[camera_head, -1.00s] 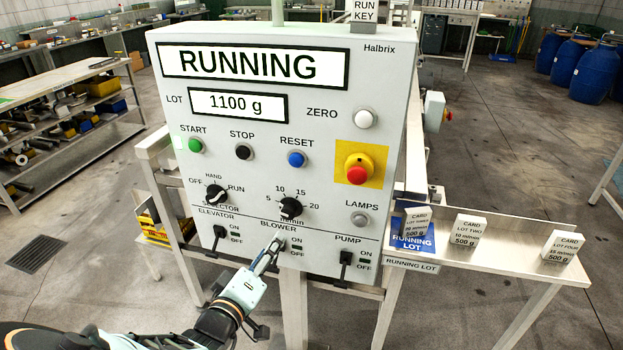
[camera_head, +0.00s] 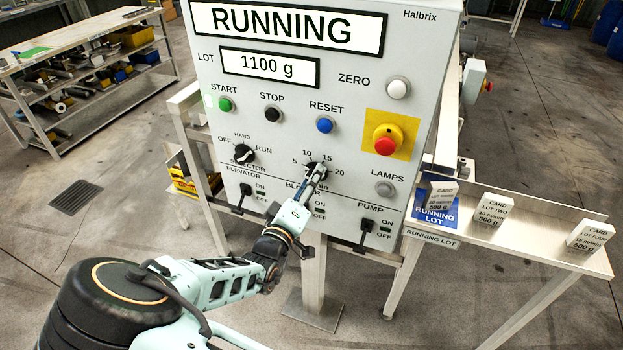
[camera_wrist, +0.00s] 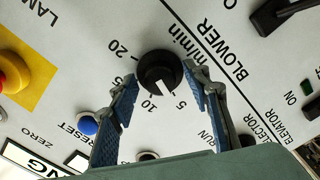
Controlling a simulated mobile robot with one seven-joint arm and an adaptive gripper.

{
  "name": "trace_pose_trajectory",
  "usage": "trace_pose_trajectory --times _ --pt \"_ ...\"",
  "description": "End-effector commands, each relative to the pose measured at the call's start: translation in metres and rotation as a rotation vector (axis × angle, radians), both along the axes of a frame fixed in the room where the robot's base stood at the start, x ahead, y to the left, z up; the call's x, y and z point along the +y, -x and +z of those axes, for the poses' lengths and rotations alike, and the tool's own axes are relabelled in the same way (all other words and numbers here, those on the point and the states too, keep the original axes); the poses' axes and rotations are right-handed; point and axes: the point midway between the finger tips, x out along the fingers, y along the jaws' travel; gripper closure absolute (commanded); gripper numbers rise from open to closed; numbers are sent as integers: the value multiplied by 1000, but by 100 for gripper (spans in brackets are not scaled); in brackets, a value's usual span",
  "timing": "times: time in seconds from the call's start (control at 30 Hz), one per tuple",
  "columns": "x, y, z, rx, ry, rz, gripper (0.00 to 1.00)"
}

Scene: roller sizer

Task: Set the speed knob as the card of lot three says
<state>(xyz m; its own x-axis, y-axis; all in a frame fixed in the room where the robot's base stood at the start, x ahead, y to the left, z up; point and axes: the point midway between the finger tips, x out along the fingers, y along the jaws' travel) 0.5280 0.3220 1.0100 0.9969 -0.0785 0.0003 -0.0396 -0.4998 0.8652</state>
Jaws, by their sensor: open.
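The black speed knob (camera_wrist: 157,70) sits on the panel inside a 5-10-15-20 m/min scale. In the wrist view its white mark points between 5 and 10. My gripper (camera_wrist: 159,75) is open, with one finger on each side of the knob; I cannot tell whether they touch it. In the head view my gripper (camera_head: 317,172) covers most of the knob. The leftmost card (camera_head: 441,196) stands on the blue running lot plate (camera_head: 436,214); its lot name and speed are too small to read surely. The lot two card (camera_head: 492,208) reads 10 m/min.
The lot four card (camera_head: 587,234) stands at the shelf's right end. The selector knob (camera_head: 244,154), blower switch and pump switch (camera_head: 366,232) are near my gripper. A red stop button (camera_head: 387,141) is up right. The display (camera_head: 287,25) reads RUNNING, with 1100 g below.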

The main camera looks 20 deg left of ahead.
Motion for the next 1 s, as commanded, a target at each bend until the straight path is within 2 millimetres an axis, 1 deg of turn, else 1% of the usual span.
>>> trace_pose_trajectory --times 0.1,0.3,0.37,0.7,1.0 --pt "0 -3 0 1 1 1 56" --pt "0 -3 0 1 1 1 56" --pt "0 -3 0 1 1 1 61" --pt "0 -3 0 1 1 1 98" --pt "0 -3 -2 -2 -38 1 98"
